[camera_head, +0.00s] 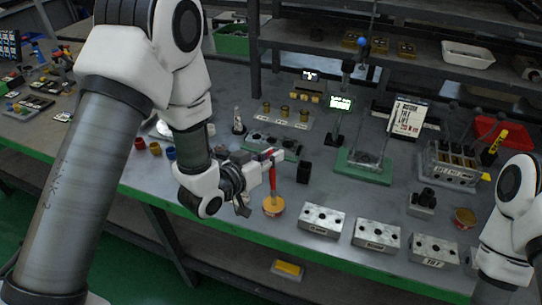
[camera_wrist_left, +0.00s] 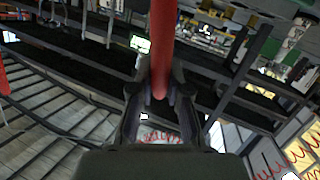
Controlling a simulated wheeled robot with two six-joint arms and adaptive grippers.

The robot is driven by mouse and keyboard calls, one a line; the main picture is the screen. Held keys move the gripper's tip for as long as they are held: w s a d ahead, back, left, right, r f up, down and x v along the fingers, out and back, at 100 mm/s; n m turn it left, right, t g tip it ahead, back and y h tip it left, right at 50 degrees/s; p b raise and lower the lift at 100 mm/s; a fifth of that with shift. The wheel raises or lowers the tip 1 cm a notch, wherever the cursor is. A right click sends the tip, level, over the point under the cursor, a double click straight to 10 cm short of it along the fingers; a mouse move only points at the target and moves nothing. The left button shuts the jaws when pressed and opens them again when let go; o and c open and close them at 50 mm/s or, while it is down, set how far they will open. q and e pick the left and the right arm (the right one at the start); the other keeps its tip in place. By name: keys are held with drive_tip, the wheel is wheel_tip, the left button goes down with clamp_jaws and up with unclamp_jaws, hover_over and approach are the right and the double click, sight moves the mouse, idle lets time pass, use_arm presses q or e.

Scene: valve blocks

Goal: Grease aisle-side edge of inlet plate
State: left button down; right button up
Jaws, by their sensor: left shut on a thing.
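My left gripper (camera_head: 268,157) is shut on a slim red-handled tool (camera_head: 272,174). The tool is upright, its lower end at or just above a round tin with a yellowish top (camera_head: 273,206); I cannot tell whether it touches. In the left wrist view the red handle (camera_wrist_left: 162,45) runs between the fingers (camera_wrist_left: 160,95). My right gripper is out of view.
A small black block (camera_head: 304,172) stands right behind the tin. A green-based stand (camera_head: 363,167), a rack (camera_head: 450,163) and a second round tin (camera_head: 465,218) stand farther right. Small coloured cups (camera_head: 155,149) stand left. Shelving (camera_head: 410,75) closes the back.

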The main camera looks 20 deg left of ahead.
use_arm(q)
wheel_tip(320, 180, up, 7)
drive_tip(key=p, duration=0.5)
drive_tip(key=shift+p, duration=0.3)
idle(0.4)
drive_tip(key=shift+f, duration=0.1)
